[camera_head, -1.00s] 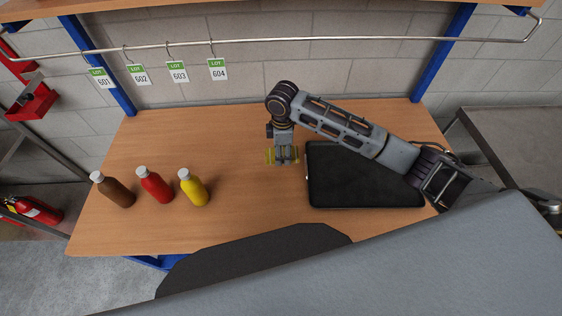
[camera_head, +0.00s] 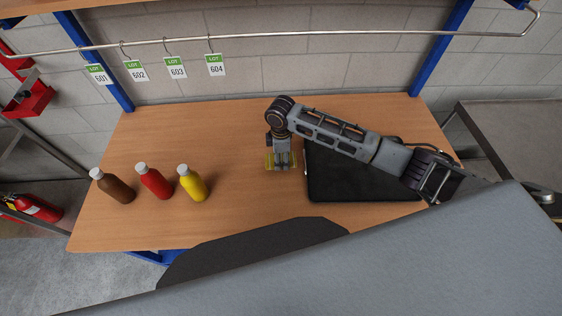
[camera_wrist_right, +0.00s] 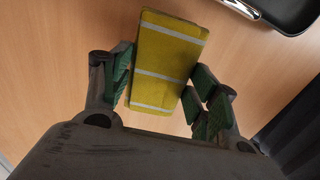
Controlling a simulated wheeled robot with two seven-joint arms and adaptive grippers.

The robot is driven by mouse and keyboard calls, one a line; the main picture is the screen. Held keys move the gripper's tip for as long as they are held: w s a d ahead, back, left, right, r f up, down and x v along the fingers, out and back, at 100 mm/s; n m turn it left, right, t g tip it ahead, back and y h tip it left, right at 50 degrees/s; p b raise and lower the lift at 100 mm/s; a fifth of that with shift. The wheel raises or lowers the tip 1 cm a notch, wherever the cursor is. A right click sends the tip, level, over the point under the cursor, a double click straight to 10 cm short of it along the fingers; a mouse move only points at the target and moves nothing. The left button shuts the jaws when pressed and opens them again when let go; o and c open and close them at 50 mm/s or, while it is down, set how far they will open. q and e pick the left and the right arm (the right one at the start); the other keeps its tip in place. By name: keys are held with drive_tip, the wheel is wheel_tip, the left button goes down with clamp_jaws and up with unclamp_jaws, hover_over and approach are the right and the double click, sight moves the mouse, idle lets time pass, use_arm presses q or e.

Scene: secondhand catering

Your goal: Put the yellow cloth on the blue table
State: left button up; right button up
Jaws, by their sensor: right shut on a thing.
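The yellow cloth (camera_wrist_right: 168,62) is a folded block with pale stripes. My right gripper (camera_wrist_right: 165,85) is shut on it, with a finger on each side, in the right wrist view. In the head view my right gripper (camera_head: 281,165) points down over the wooden top of the blue-framed table (camera_head: 235,130), and the cloth shows as a bit of yellow at its fingers. I cannot tell whether the cloth touches the table top. My left gripper is not in view.
A black tray (camera_head: 365,185) lies on the table just right of the gripper. Brown (camera_head: 114,188), red (camera_head: 155,182) and yellow (camera_head: 192,184) bottles stand at the left. Lot tags (camera_head: 176,67) hang from a rail behind. The wood between bottles and gripper is clear.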

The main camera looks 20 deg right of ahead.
drive_tip(key=shift+f, duration=1.75)
drive_tip(key=shift+f, duration=0.15)
drive_tip(key=o, duration=1.1)
wheel_tip(320, 180, up, 12)
drive_tip(key=shift+r+b, duration=0.2)
drive_tip(key=shift+b, duration=0.2)
